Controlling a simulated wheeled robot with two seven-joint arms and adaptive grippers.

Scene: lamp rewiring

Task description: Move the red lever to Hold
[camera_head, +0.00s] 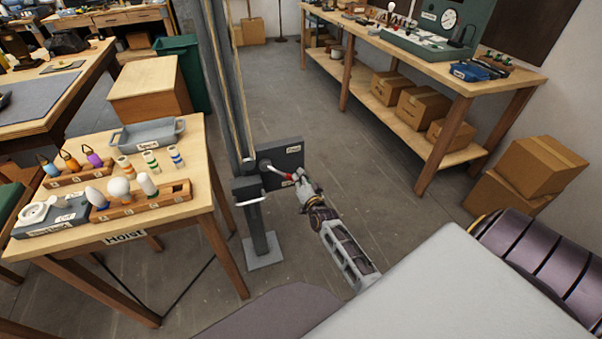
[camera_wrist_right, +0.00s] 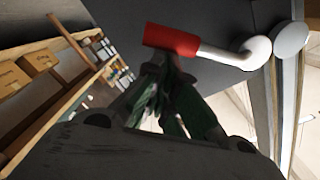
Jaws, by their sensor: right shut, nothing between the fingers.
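The lever has a red grip (camera_head: 288,177) on a pale bent rod that runs to a pivot on a dark grey box (camera_head: 283,156) fixed to a post. In the right wrist view the red grip (camera_wrist_right: 171,39) and its white rod (camera_wrist_right: 222,54) show close up. My right gripper (camera_head: 301,180) is at the red end of the lever, and it also shows in the right wrist view (camera_wrist_right: 165,75). Its fingers are shut with nothing between them, just under the red grip. I cannot tell whether they touch it. Small labels on the box are too small to read surely. My left gripper is not in view.
A table (camera_head: 184,208) labelled Hoist stands left of the post, with bulbs in wooden racks and a grey tray (camera_head: 147,134). A long workbench (camera_head: 440,72) is at the back right. Cardboard boxes (camera_head: 538,165) stand on the floor at right. The middle floor is clear.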

